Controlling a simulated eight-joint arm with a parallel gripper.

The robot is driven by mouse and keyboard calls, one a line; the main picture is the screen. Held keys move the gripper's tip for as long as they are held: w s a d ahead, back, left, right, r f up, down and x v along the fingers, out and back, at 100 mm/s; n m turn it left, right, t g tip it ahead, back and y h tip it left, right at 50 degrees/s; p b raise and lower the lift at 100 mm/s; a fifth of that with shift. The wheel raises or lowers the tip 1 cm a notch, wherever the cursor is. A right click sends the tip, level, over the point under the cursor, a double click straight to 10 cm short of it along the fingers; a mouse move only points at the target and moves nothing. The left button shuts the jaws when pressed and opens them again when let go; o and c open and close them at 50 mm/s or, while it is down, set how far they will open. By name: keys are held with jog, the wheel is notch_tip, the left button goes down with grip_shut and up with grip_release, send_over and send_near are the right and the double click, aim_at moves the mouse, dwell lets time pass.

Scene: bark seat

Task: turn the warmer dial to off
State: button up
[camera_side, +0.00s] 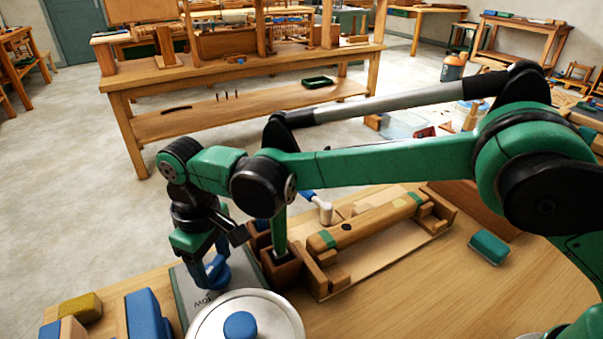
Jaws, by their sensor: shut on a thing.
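The warmer (181,290) is a flat grey unit near the front edge of the bench, with partly hidden dark lettering on its top. A blue piece that looks like its dial (211,275) stands on it. My gripper (209,262) points down from the green and black arm and is shut on this blue dial. The jaws cover much of the dial, and I cannot read which mark it points to. A round white lid or pot with a blue knob (240,325) stands just in front and hides part of the warmer.
Blue and wooden blocks (147,316) lie at the left front. A wooden box (281,270) and a wooden fixture with a green-banded bar (365,222) stand just right of my gripper. A green block (489,247) lies farther right. The front right bench top is clear.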

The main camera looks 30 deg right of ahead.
aim_at(214, 265)
jog(key=n, duration=0.5)
jog(key=shift+n, duration=2.5)
jog(key=o, duration=1.3)
jog(key=shift+r, duration=2.85)
